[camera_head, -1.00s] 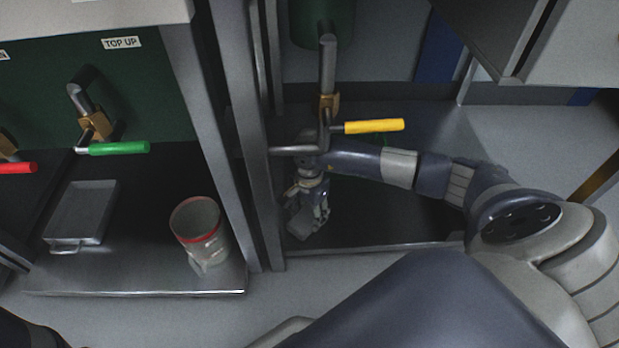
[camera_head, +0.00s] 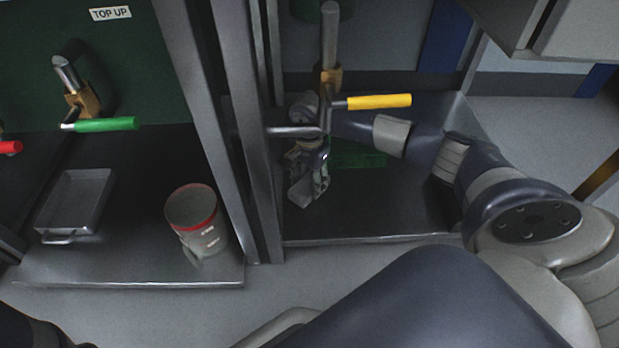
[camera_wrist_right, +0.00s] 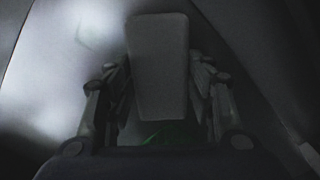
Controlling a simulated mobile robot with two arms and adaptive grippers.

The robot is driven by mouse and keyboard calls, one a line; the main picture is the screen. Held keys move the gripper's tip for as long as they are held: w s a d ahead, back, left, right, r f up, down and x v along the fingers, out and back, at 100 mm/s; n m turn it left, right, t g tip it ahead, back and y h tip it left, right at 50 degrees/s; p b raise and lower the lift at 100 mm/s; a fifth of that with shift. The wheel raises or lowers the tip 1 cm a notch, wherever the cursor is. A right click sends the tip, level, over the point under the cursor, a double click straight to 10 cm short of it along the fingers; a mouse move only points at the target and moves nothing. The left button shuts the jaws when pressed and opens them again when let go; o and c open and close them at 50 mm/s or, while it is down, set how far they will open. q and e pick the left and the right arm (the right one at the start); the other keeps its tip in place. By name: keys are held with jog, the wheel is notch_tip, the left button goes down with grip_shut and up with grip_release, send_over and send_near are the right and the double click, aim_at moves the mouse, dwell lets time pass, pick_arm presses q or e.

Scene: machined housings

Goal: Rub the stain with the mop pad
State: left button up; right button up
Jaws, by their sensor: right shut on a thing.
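My right gripper (camera_head: 311,186) is shut on a grey block-shaped mop pad (camera_head: 300,191), held above the dark bay floor (camera_head: 380,212) below the yellow-handled tap. In the right wrist view the pad (camera_wrist_right: 158,65) stands between the two fingers. A dark green patch (camera_head: 362,157) shows behind and right of the gripper, partly covered by my right arm; I cannot tell if it is the stain. A bit of green (camera_wrist_right: 165,138) also shows below the pad in the wrist view. Contact between pad and floor cannot be made out. My left gripper is not in view.
The yellow-handled tap (camera_head: 378,102) hangs close above my right forearm. Grey upright posts (camera_head: 262,190) stand just left of the gripper. In the left bay are a metal tray (camera_head: 75,200), a red-rimmed container (camera_head: 193,212) and a green-handled tap (camera_head: 106,124).

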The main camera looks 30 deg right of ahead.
jog(key=shift+w+d, duration=0.15)
jog(key=shift+d, duration=0.05)
